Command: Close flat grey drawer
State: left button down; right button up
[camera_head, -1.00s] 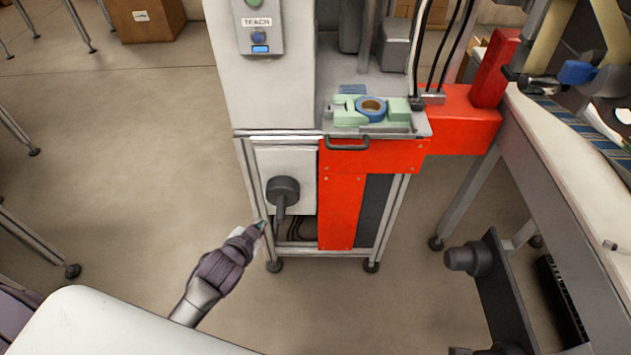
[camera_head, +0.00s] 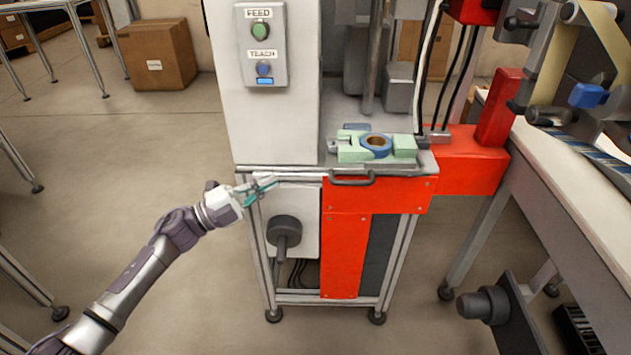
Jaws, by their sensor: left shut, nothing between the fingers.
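The flat grey drawer (camera_head: 426,163) is at the top of the machine's cabinet, above the red front panel (camera_head: 372,196). A dark bar handle (camera_head: 351,179) is on its front. A green fixture with a blue tape reel (camera_head: 376,142) sits on top of it. How far the drawer stands out is hard to tell from above. My left gripper (camera_head: 258,190) is shut and empty, with teal fingertips pointing right. It appears in front of the cabinet's upper left, left of the handle and apart from it. My right gripper is not in view.
A white column with a green and a blue button (camera_head: 262,40) rises behind my left gripper. A dark round knob (camera_head: 284,231) is on the cabinet front below it. A white-topped table (camera_head: 570,190) stands at right.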

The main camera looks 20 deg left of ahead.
aim_at(332, 178)
pick_arm(q)
jog(key=s+a+m+g+h, duration=0.3)
jog(key=s+m+g, duration=0.1)
jog(key=m+g, duration=0.3)
jog(key=x, duration=1.4)
jog(key=shift+d+g, duration=0.25)
jog(key=shift+g, duration=0.15)
jog(key=shift+d+r, duration=0.1)
jog(key=shift+d, duration=0.05)
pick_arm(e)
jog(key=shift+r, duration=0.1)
pick_arm(q)
jog(key=x, duration=0.2)
jog(key=shift+d+p, duration=0.3)
jog(key=shift+d, duration=0.1)
jog(key=f+x, duration=0.3)
jog(key=x, duration=1.6)
jog(key=shift+s+d, duration=0.3)
jog(key=shift+d, duration=0.1)
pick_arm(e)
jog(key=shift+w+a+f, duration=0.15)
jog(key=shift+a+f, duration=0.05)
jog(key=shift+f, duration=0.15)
